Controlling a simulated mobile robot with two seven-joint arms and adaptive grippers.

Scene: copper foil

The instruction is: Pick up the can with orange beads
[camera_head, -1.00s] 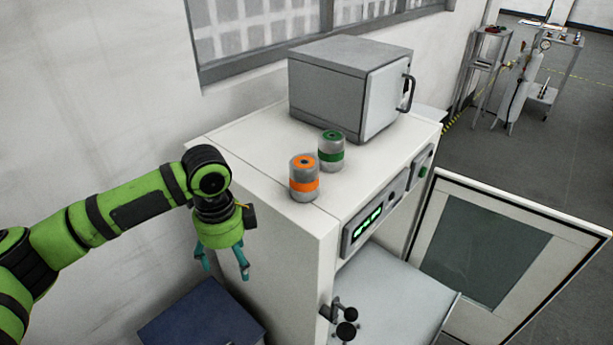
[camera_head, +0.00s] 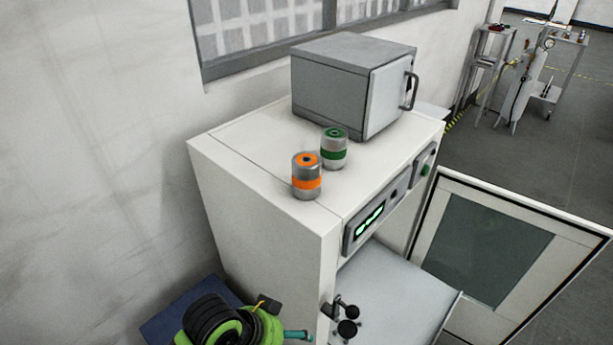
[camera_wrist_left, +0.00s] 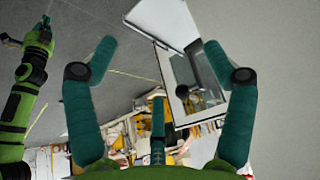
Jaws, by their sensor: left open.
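The can with the orange band and orange top (camera_head: 306,184) stands upright on the white cabinet (camera_head: 262,205), near its front left corner. It does not show in the left wrist view. In the head view the left wrist and gripper are low at the bottom edge, below the cabinet top and well apart from the can, partly cut off. A second green arm of mine shows at the left of the wrist view, with its small gripper (camera_wrist_left: 42,25), whose opening is unclear.
A can with a green band (camera_head: 334,156) stands just behind and right of the orange one. A grey box oven (camera_head: 335,85) sits behind them. The cabinet's open door (camera_head: 483,245) swings out at right. A blue box (camera_head: 165,325) is below left.

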